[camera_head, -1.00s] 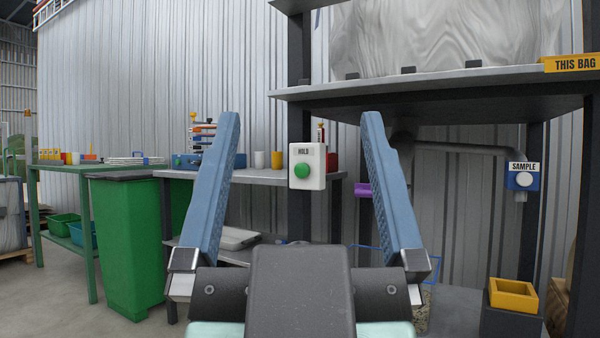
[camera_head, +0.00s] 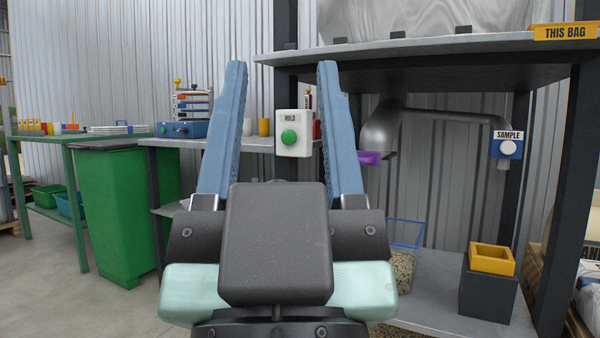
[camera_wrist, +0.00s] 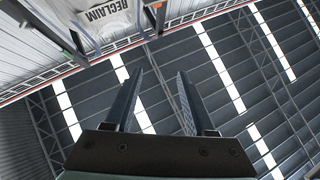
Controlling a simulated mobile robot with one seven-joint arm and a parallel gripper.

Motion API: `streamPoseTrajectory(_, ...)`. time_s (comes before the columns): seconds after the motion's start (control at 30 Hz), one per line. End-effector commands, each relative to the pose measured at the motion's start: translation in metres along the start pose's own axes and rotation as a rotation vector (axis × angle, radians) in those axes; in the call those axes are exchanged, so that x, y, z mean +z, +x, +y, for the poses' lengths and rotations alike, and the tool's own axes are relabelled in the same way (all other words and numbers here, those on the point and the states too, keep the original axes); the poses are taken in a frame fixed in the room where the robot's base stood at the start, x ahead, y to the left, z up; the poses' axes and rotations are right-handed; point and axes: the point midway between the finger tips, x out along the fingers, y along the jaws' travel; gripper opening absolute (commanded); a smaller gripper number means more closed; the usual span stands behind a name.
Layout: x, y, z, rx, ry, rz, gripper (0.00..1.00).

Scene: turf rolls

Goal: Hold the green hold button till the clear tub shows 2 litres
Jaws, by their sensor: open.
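The green hold button (camera_head: 289,137) is on a white box labelled HOLD, fixed to the dark post of the shelf frame. My gripper (camera_head: 283,66) is open and empty, its two blue fingers pointing up. In the head view the button shows between the fingers, beyond them and apart from them as far as I can tell. In the wrist view the open fingers (camera_wrist: 157,72) point toward the roof. The clear tub (camera_head: 405,240), with a blue rim, stands low under the shelf, right of my gripper. It holds some speckled grain; its level marks cannot be read.
A blue SAMPLE box (camera_head: 507,146) with a white button is on the right post. A yellow bin (camera_head: 492,259) sits on a dark block at lower right. A purple piece (camera_head: 369,158) shows beside the spout (camera_head: 381,128). A green bin (camera_head: 118,215) stands left. Floor at lower left is clear.

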Motion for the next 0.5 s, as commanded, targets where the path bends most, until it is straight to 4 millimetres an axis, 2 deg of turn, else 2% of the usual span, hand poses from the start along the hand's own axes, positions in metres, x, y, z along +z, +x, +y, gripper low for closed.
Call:
streamPoseTrajectory(0.03,-0.011,0.012,0.0,0.0,0.0,0.0,0.44)
streamPoseTrajectory(0.27,-0.057,0.06,0.0,0.0,0.0,0.001,0.03)
streamPoseTrajectory(0.3,-0.067,0.07,0.0,0.0,0.0,0.001,0.0)
streamPoseTrajectory(0.5,-0.112,0.117,0.0,0.0,0.0,0.001,0.0)
